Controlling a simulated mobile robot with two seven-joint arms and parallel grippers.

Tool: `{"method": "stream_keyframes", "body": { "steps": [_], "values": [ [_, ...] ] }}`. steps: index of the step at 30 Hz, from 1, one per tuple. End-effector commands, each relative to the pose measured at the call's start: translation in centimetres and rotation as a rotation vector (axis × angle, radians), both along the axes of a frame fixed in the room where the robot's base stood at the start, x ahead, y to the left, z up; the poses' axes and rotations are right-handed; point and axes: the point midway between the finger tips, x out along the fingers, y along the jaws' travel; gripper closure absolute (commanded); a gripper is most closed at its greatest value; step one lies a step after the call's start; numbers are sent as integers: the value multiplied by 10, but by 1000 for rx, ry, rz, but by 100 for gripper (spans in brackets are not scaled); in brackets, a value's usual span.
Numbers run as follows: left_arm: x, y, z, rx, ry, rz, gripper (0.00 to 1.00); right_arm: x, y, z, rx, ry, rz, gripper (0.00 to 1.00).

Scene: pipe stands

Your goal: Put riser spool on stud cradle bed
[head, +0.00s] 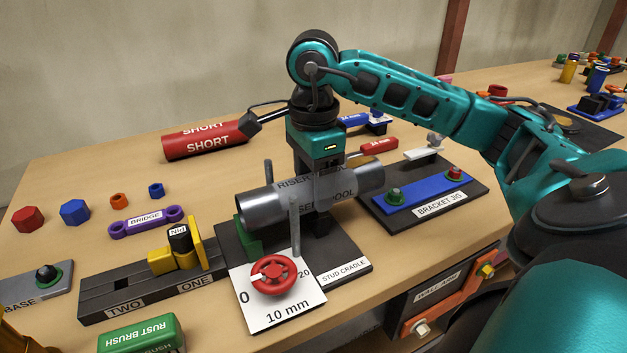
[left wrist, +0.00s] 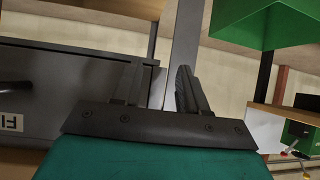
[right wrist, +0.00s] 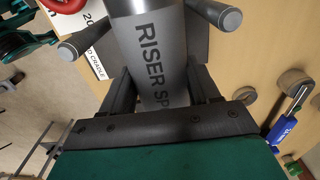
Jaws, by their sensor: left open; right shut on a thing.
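The riser spool (head: 262,206) is a grey metal cylinder lying roughly level over the dark stud cradle (head: 226,240). My right gripper (head: 318,222) is shut on its middle from above. The cradle's upright studs stand on either side of the spool; the near stud (head: 295,228) passes in front of it. In the right wrist view the lettered spool (right wrist: 158,55) runs between two grey-tipped studs. Whether its underside touches the bed is hidden. My left gripper (left wrist: 165,88) shows only in the left wrist view, open, with a grey upright strip visible beyond the jaws.
A red handwheel (head: 273,275) on a 10 mm card stands before the cradle. A blue bracket jig (head: 420,196) is close on the right, a yellow pin block (head: 176,258) on the left. A red SHORT cylinder (head: 205,140) lies behind. Bare table shows at the back left.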

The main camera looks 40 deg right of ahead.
Motion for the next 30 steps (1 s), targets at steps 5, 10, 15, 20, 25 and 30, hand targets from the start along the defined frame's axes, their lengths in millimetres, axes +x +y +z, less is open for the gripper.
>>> {"method": "stream_keyframes", "body": {
  "steps": [5, 10, 15, 20, 25, 30],
  "values": [
    [0, 0, -3, -1, -1, 1, 57, 0, 0, -4, 0, -2, -1, 88],
    [1, -1, -6, -2, -2, 1, 57, 0, 0, -7, 0, -2, 0, 88],
    [1, -1, -9, -2, -2, 1, 57, 0, 0, -10, 0, -2, -1, 88],
    [1, -1, -11, -2, -2, 1, 57, 0, 0, -13, 0, -2, -1, 88],
    [1, -1, -12, -2, -2, 1, 57, 0, 0, -14, 0, -2, -1, 43],
    [1, -1, -12, -2, -2, 1, 57, 0, 0, -14, 0, -2, 0, 56]
  ]
}}
